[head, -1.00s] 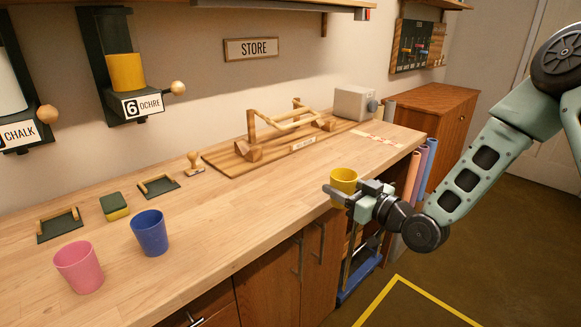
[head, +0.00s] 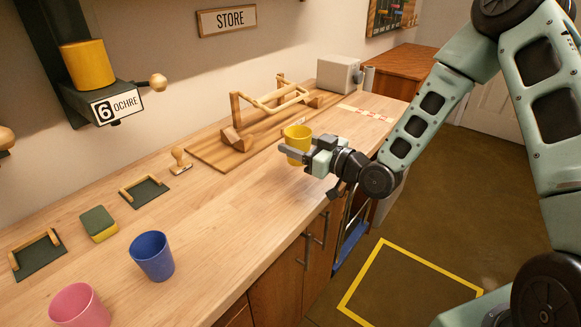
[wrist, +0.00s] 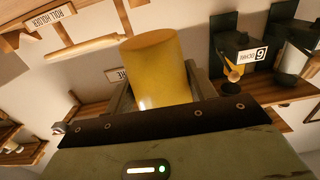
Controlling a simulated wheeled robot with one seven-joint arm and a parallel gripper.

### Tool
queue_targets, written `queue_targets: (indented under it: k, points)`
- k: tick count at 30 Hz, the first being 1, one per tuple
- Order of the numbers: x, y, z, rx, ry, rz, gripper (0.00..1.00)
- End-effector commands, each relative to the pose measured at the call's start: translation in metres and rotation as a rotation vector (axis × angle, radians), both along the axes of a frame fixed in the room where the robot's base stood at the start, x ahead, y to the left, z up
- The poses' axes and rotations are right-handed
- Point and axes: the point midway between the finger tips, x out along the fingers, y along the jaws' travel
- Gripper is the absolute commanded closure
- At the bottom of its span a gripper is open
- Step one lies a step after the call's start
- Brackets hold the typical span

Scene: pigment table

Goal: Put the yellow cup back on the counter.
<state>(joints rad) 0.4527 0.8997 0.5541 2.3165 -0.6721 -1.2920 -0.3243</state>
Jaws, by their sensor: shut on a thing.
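The yellow cup (head: 298,139) is upright between the fingers of my gripper (head: 296,153), which is shut on it. In the head view the cup shows over the front part of the wooden counter (head: 215,215), in front of the wooden rack. I cannot tell whether its base touches the counter top, since the gripper hides part of it. In the wrist view the yellow cup (wrist: 158,70) fills the space between the two fingers.
A blue cup (head: 152,256) and a pink cup (head: 79,306) stand at the counter's near left. A wooden rack (head: 265,115) on a board is behind my gripper. A green sponge (head: 98,223) and a stamp (head: 180,160) lie left. The counter between is clear.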

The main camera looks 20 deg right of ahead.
Motion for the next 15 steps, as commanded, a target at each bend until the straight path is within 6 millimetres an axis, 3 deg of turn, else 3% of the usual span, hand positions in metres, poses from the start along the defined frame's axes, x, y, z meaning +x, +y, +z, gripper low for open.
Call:
queue_targets:
  k: [3,15]
  points:
    - [0.0,0.0,-0.019,0.002,0.003,0.0,0.72]
    - [0.0,0.0,-0.057,0.002,0.003,-0.001,0.72]
